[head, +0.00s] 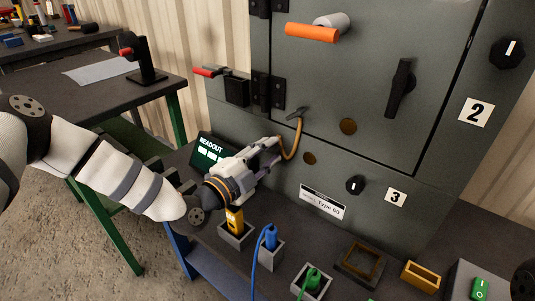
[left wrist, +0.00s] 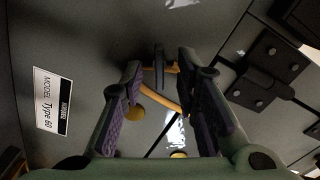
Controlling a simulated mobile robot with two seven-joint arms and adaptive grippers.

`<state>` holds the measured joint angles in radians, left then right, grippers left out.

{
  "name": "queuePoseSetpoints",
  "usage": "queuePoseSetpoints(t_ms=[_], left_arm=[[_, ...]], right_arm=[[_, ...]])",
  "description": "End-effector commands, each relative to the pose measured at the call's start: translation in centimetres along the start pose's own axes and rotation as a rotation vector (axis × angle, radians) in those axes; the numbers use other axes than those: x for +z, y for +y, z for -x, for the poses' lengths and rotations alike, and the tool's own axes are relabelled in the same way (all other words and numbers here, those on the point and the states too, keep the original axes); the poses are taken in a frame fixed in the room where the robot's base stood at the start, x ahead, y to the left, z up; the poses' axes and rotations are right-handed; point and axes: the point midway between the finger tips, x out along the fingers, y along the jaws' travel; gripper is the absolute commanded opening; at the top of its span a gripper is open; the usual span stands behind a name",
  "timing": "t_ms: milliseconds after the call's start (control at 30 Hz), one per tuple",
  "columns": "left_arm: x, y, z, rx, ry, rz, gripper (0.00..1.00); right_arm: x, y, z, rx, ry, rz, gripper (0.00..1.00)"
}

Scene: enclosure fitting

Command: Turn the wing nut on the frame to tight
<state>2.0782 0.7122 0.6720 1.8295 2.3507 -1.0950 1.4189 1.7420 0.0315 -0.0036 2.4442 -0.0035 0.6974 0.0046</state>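In the left wrist view the fingers (left wrist: 163,98) stand apart with purple pads and nothing gripped. Contact is not visible. My right gripper is not in view.
The grey cabinet (head: 385,160) has black hinges, an orange handle (head: 312,33), a black latch (head: 400,88) and knobs. A readout box (head: 210,151) stands behind my left gripper. Sockets with yellow, blue (head: 271,238) and green plugs crowd the bench below.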

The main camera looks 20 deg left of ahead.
Motion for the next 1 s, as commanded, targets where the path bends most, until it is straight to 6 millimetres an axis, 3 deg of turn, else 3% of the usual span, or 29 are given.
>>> queuePoseSetpoints(t_ms=[33,167,700,1000], left_arm=[[0.0,0.0,0.0,0.000,0.000,0.000,0.28],[0.0,0.0,0.0,0.000,0.000,-0.001,0.00],[0.0,-0.1,0.0,-0.002,0.001,-0.019,0.00],[-0.2,-0.3,-0.1,-0.005,0.003,-0.181,0.00]], right_arm=[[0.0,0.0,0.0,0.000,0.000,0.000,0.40],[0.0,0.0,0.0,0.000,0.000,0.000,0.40],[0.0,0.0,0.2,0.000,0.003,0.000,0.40],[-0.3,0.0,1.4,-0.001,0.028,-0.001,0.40]])
